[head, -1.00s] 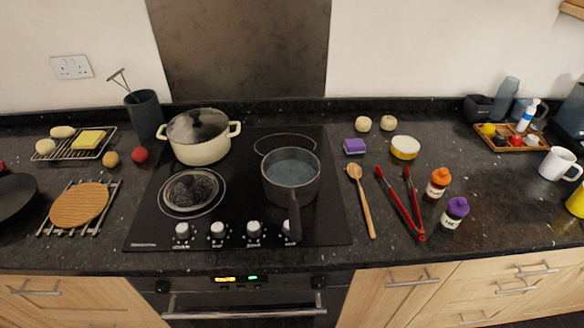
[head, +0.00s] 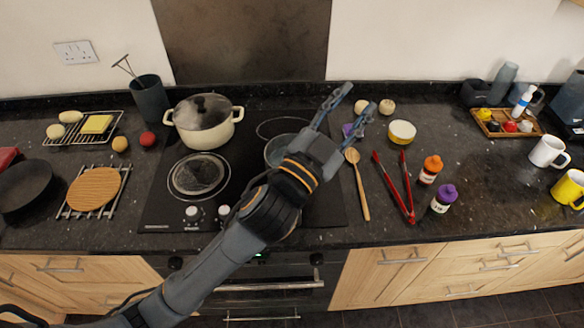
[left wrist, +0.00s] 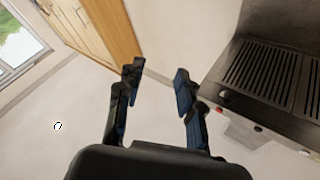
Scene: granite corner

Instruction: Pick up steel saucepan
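The steel saucepan (head: 275,151) sits on the right side of the black hob (head: 160,213). In the head view my left arm and gripper cover most of it, so only part of its rim and inside shows and its handle is hidden. My left gripper (head: 353,102) is raised above the hob, its fingers pointing up and to the right, past the pan. The fingers are apart and empty, as the left wrist view (left wrist: 157,78) also shows. The saucepan is not in the left wrist view. My right gripper is not in view.
A cream lidded pot (head: 205,135) stands behind left on the hob. A wooden spoon (head: 361,190), red tongs (head: 406,190) and two small bottles (head: 430,169) lie or stand to the right. A round board (head: 94,189) rests on a rack at left.

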